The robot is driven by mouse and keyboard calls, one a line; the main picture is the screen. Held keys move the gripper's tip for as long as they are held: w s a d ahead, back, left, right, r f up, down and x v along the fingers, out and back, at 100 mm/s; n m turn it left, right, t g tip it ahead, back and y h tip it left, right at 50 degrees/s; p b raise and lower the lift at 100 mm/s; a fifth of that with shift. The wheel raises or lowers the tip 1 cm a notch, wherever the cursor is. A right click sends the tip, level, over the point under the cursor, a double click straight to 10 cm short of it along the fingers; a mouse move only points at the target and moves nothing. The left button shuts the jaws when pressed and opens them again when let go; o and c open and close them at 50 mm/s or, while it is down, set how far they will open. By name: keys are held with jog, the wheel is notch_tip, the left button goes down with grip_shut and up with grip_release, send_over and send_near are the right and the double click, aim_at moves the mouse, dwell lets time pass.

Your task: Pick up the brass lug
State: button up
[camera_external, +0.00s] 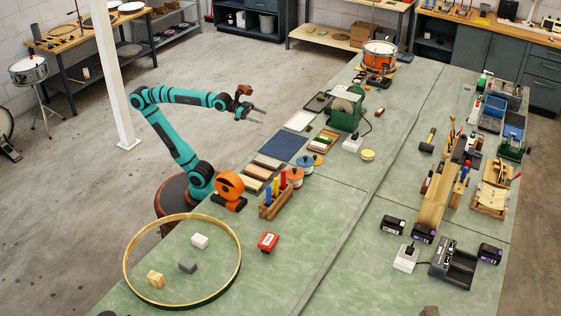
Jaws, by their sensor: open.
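A small brass-coloured block (155,279), which looks like the brass lug, lies on the green bench inside a large wooden hoop (238,271) at the lower left. A white block (200,241) and a grey block (187,266) lie inside the same hoop, apart from it. My gripper (260,116) is open and empty. It is raised and reaches to the right, far above and behind the hoop in the picture. Nothing hides the brass block.
An orange round device (229,186) and a wooden rack of coloured handles (275,199) stand behind the hoop. A red box (268,242) sits right of it. A green machine (346,108) stands farther back. The bench strip (300,265) right of the hoop is clear.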

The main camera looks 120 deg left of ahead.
jog(key=w+a+n+g+y, duration=0.2)
jog(key=w+a, duration=0.2)
jog(key=a, duration=0.5)
jog(key=w+a+n+g+y, duration=0.1)
jog(key=w+a+n+g, duration=0.1)
jog(key=w+a, duration=0.5)
jog(key=n+g, duration=0.9)
jog(key=g, duration=0.1)
send_over(321, 98)
jog(key=s+d, duration=0.2)
jog(key=d, duration=0.7)
notch_tip(321, 98, down, 13)
jog(key=x, duration=1.6)
jog(key=shift+a+f, duration=0.2)
jog(key=shift+a, duration=0.1)
jog(key=c, duration=1.1)
